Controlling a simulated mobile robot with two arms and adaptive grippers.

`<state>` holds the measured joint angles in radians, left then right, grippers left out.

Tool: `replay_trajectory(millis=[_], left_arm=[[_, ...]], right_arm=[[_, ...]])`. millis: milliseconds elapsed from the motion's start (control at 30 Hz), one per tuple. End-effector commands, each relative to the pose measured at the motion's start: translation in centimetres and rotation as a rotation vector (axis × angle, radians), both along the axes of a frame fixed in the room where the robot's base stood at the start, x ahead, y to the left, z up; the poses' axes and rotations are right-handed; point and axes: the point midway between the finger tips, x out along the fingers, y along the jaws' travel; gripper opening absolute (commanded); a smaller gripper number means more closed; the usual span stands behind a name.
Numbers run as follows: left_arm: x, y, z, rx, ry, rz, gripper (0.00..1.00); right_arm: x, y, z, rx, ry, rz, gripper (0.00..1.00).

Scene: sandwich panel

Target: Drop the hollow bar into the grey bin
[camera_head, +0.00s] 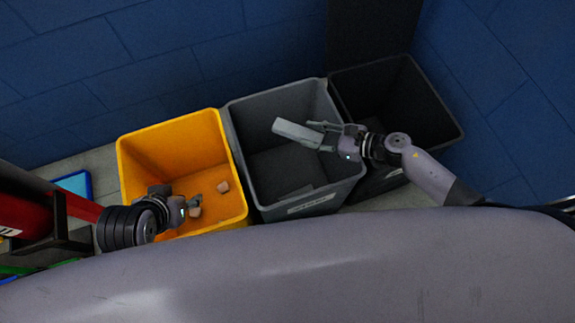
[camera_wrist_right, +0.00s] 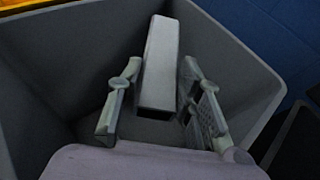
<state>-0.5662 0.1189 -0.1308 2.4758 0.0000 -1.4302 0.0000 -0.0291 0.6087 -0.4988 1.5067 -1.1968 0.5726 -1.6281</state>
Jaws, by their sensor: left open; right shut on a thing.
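The hollow bar (camera_head: 297,132) is a light grey, box-shaped length held over the grey bin (camera_head: 248,160). My right gripper (camera_head: 325,138) is shut on the bar near its right end. In the right wrist view the bar (camera_wrist_right: 159,65) lies between the two fingers of the gripper (camera_wrist_right: 158,105), with its open end towards the camera and the grey bin's walls (camera_wrist_right: 45,85) around it. My left gripper (camera_head: 188,206) is open over the front of the yellow bin, away from the bar.
The yellow bin (camera_head: 127,162) stands left of the grey bin and has small pinkish pieces (camera_head: 222,186) in it. A black bin (camera_head: 445,112) stands to the right. A blue wall (camera_head: 200,50) runs behind. Red equipment (camera_head: 25,215) is at far left.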

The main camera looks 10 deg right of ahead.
Motion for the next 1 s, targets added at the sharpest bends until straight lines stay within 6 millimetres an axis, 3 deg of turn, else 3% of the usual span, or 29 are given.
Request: replay_trajectory(millis=[100, 133, 467, 800, 1000], left_arm=[[0.0, 0.0, 0.0, 0.000, 0.000, 0.000, 0.48], [0.0, 0.0, 0.0, 0.000, 0.000, 0.000, 0.48], [0.0, 0.0, 0.0, 0.000, 0.001, 0.000, 0.48], [0.0, 0.0, 0.0, 0.000, 0.002, 0.000, 0.48], [0.0, 0.0, 0.0, 0.000, 0.002, 0.000, 0.48]], right_arm=[[0.1, 0.0, 0.1, 0.001, -0.001, -0.001, 0.00], [0.1, 0.0, 0.1, 0.002, -0.001, 0.000, 0.34], [0.0, 0.0, 0.1, 0.001, -0.001, -0.001, 0.56], [-0.1, -0.2, 0.0, -0.002, 0.001, 0.000, 0.56], [-1.5, -2.2, 0.9, -0.005, 0.002, 0.000, 0.56]])
